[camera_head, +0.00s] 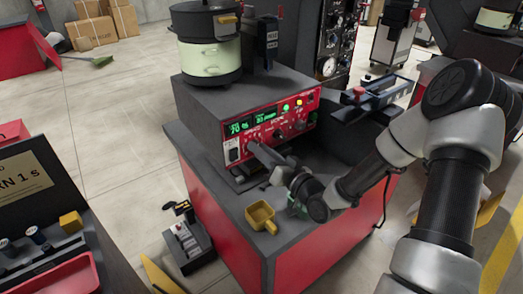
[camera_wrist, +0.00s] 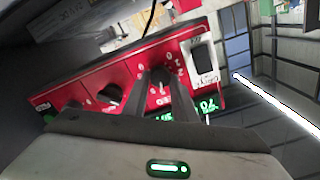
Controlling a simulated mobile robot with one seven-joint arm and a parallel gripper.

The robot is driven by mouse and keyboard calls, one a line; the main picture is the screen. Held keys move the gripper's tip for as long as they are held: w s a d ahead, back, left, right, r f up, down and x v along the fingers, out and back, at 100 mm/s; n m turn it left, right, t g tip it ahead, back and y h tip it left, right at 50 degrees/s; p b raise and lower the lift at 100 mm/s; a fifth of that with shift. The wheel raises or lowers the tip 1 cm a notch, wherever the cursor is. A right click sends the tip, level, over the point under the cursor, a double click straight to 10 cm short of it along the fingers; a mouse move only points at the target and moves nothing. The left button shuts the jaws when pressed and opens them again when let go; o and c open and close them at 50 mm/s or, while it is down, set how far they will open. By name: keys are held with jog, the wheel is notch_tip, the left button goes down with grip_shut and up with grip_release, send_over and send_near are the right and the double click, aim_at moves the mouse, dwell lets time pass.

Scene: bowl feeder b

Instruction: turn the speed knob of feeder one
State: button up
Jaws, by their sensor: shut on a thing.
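Feeder one (camera_head: 215,95) is a grey box with a red front panel (camera_head: 315,113) and a dark round bowl (camera_head: 210,40) on top. Its green displays (camera_head: 252,123) read about 70 % and 30 ppm. My gripper (camera_head: 256,150) reaches the left part of the panel from the front. In the wrist view the panel is upside down, and my gripper's fingers (camera_wrist: 162,82) are shut around a dark knob (camera_wrist: 160,74) with a printed scale. The fingers hide most of this knob. A second black knob (camera_wrist: 108,95) is beside it, apart from the fingers.
A black rocker switch (camera_wrist: 203,55) is close to the gripped knob. A yellow scoop (camera_head: 261,216) lies on the grey bench top (camera_head: 215,165) near my arm. A dark rail (camera_head: 380,92) is right of the panel.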

jog(key=o, duration=1)
jog(key=shift+o, duration=0.2)
jog(key=shift+s+d, duration=0.1)
jog(key=shift+s, duration=0.05)
jog(key=p+v, duration=0.2)
jog(key=v, duration=1.5)
